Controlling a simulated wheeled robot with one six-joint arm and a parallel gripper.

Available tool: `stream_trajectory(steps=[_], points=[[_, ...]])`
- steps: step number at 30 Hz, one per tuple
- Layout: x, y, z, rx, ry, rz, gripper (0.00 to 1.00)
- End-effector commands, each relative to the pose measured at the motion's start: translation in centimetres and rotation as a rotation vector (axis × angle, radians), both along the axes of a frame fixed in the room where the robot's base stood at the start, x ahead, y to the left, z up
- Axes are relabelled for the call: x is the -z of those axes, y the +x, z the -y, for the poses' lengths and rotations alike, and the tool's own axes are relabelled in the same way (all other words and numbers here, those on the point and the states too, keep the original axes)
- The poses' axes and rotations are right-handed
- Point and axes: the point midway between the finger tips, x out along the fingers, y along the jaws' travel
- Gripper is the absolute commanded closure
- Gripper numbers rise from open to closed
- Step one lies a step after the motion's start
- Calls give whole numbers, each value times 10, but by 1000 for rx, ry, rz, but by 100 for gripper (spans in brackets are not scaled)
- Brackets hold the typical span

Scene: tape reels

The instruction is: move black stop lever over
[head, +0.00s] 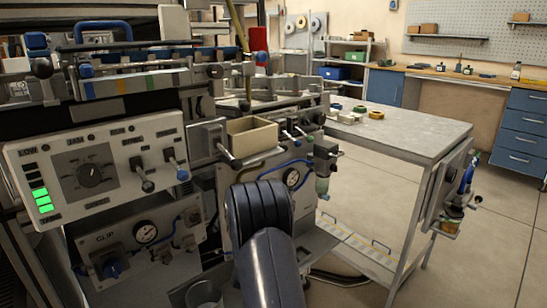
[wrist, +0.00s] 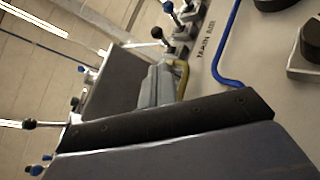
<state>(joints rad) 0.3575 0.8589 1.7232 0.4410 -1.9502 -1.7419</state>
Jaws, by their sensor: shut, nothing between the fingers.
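Several small levers have black or blue knobs, and I cannot read which one is the stop lever. In the wrist view, a black-knobbed lever (wrist: 157,33) stands beside a blue-knobbed lever (wrist: 168,7), near a "MAIN AIR" label. Another black-knobbed lever (wrist: 30,124) sticks out at the left. In the head view, a dark-knobbed lever (head: 147,186) and a blue-knobbed lever (head: 183,175) stand on the white control panel. My gripper (wrist: 158,66) appears shut and empty in the wrist view, apart from the levers. My own arm hides it in the head view.
The white panel (head: 100,160) has a dial and green lights. A blue pipe (wrist: 223,65) and brassy bent pipe (wrist: 182,75) run near my gripper.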

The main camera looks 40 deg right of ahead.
Motion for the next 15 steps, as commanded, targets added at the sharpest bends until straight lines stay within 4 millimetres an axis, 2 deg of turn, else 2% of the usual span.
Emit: stream_trajectory(steps=[10, 15], points=[[-1, 1, 1, 0, 0, 0, 100], [-15, 6, 11, 1, 0, 5, 100]])
